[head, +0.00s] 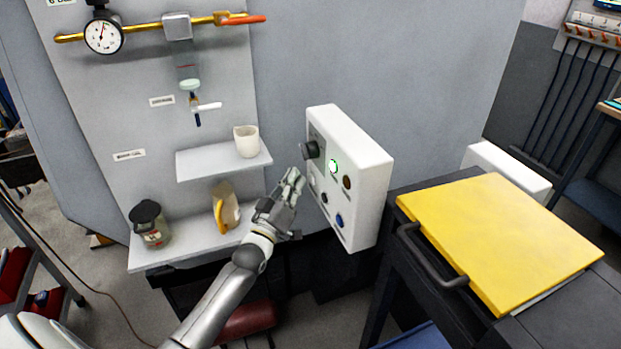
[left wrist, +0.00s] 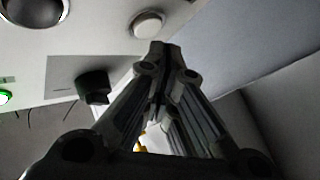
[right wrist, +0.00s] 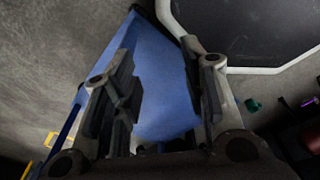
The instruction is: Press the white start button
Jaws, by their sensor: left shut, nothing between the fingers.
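The white button (left wrist: 148,24) is a round cap on the pale panel face in the left wrist view. The control box (head: 372,172) is a white box with several buttons and a lit green button (head: 333,166). My left gripper (head: 294,178) is shut and empty, in front of the box's left edge. In the left wrist view its fingertips (left wrist: 165,47) appear just below and right of the white button; I cannot tell whether they touch. In the head view the white button is hard to make out beside the fingertips. My right gripper (right wrist: 160,85) is open and empty.
A black knob (head: 310,150) sticks out from the box near my left fingertips. Shelves on the left hold a cup (head: 247,142), a pitcher (head: 226,207) and a dark-lidded jar (head: 150,225). A yellow lid (head: 500,235) with a handle is at the right.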

